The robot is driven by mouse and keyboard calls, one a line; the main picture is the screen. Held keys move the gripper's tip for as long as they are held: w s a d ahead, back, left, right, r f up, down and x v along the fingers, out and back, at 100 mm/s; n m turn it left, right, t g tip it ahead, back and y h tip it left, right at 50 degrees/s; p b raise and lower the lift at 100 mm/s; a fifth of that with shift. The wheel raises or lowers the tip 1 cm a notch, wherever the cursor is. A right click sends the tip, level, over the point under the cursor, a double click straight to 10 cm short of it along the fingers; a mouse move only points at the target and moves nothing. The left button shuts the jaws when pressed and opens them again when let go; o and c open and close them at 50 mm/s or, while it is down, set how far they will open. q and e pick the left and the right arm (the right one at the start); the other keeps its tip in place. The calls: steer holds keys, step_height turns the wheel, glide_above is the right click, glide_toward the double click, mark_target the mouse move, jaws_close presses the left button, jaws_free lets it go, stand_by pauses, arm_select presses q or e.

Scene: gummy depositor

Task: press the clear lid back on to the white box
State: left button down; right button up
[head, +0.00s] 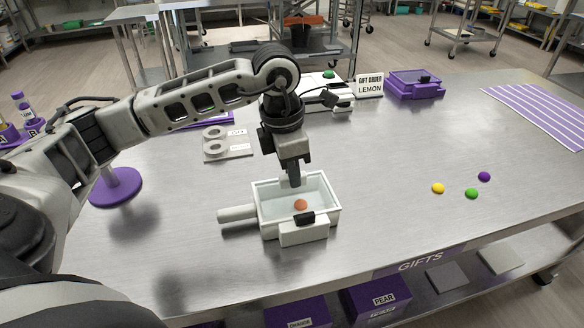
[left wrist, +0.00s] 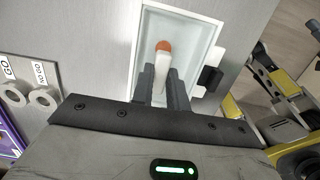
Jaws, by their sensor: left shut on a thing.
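The white box (head: 263,216) stands on the steel table with an orange gummy (head: 301,204) inside. It has a handle to the left and a block with a black piece at the front. My left gripper (head: 294,183) points down over the box. In the left wrist view its fingers (left wrist: 160,74) are shut on a pale upright piece (left wrist: 162,66), which looks like part of the clear lid. The lid's clear sheet is hard to make out, so I cannot tell whether it is seated on the rim. The right gripper is out of view.
Yellow, green and purple gummies (head: 438,188) lie to the right. A ring gauge (head: 215,142) lies behind left, near a purple round stand (head: 116,187). A white machine (head: 327,92), a lemon order sign (head: 369,86) and a purple tray (head: 415,87) stand behind. The table around the box is clear.

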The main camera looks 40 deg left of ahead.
mark_target(282, 177)
arm_select(q)
steer(key=shift+f, duration=0.25)
steer(key=c, duration=1.3)
jaws_free()
steer(key=shift+r, duration=0.4)
step_height(282, 177, up, 15)
steer(key=s+a, duration=0.1)
steer(key=shift+s+a+p, duration=0.15)
steer(key=shift+s+p, duration=0.1)
steer(key=shift+p, duration=0.1)
